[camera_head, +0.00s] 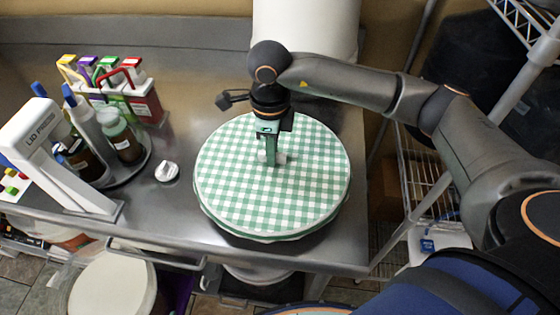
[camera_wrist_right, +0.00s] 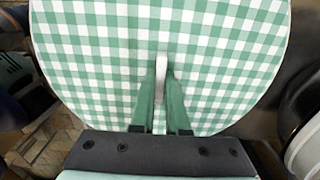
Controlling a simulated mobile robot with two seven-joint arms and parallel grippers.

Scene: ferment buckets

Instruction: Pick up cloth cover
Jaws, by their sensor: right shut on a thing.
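The cloth cover (camera_head: 225,180) is a round green and white checked cloth, lying flat over a round top on the steel table. It fills most of the right wrist view (camera_wrist_right: 90,60). My right gripper (camera_head: 271,160) points down at the middle of the cover. It is shut on a small pale knob or tab (camera_wrist_right: 161,75) at the cover's centre, seen between the green fingers. What lies under the cloth is hidden. My left gripper is not in view.
The steel table (camera_head: 190,210) has a lid press (camera_head: 50,150), a round tray of bottles (camera_head: 130,180) and a rack of coloured-handled items (camera_head: 145,100) at left. A small white knob-like item (camera_head: 167,171) lies left of the cover. A white bucket (camera_head: 305,25) stands behind.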

